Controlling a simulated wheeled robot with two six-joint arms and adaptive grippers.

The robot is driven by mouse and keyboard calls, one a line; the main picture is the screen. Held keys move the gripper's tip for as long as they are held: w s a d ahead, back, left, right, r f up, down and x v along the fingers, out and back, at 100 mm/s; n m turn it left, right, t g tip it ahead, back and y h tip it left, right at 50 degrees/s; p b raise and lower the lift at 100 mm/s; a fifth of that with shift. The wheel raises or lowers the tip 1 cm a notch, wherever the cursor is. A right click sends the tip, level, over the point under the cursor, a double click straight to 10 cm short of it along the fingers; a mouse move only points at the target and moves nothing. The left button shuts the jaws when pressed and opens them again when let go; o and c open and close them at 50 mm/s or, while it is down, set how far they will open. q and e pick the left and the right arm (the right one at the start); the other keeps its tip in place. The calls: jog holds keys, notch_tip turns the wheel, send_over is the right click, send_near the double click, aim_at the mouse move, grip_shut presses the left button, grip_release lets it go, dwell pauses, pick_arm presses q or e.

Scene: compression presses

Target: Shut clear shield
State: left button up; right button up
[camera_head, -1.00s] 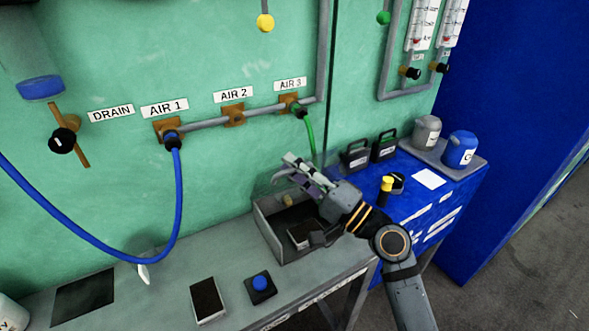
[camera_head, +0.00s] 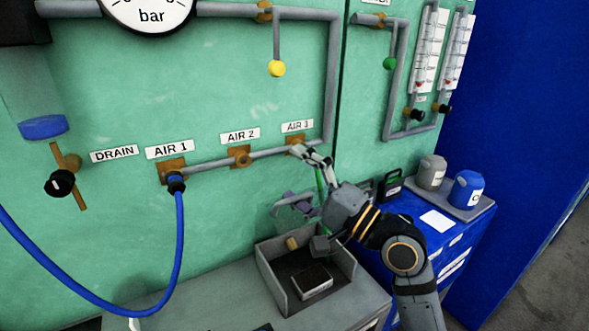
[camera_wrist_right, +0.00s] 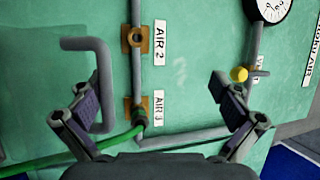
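My right gripper (camera_head: 292,180) is open and empty in front of the green panel, above an open grey box (camera_head: 268,278). In the right wrist view its fingers stand wide apart (camera_wrist_right: 150,95). A grey bent bar, like a handle (camera_wrist_right: 103,85), shows beside the left finger there; I cannot tell whether they touch. A faint clear sheet, perhaps the clear shield, seems to stand up behind the box; its outline is hard to make out. In the head view my gripper partly hides this area. My left gripper is not in view.
A dark block (camera_head: 313,281) lies in the box. The AIR 3 port (camera_head: 296,143) with a green hose is close behind my right gripper. A blue hose (camera_head: 178,240) hangs from AIR 1. Cans (camera_head: 467,190) stand on the blue cabinet at the right.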

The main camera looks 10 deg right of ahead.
jog(key=shift+s+d+r, duration=0.4)
jog(key=shift+s+r, duration=0.25)
jog(key=shift+s, duration=0.05)
jog(key=shift+c, duration=0.7)
jog(key=shift+p+v, duration=0.55)
jog(key=shift+v, duration=0.5)
jog(key=shift+o, duration=0.3)
jog(key=shift+p+v, duration=0.85)
jog(key=shift+p, duration=0.1)
jog(key=shift+s+d+r+p, duration=0.2)
jog(key=shift+s+d+p, duration=0.5)
jog(key=shift+s+d, duration=0.25)
jog(key=c, duration=0.8)
jog(key=shift+s+d+r+p, duration=0.15)
jog(key=shift+s+p, duration=0.15)
jog(key=shift+s, duration=0.2)
jog(key=shift+s+d+f+p, duration=0.1)
jog(key=shift+s+d+p, duration=0.15)
jog(key=shift+s, duration=0.25)
jog(key=shift+c, duration=1.4)
jog(key=p+v, duration=0.1)
jog(key=p, duration=0.2)
jog(key=p+v, duration=0.2)
jog(key=p, duration=0.1)
jog(key=p+v, duration=0.1)
jog(key=p, duration=0.2)
jog(key=shift+s+d+f, duration=0.15)
jog(key=shift+d+f, duration=0.05)
jog(key=shift+f, duration=0.2)
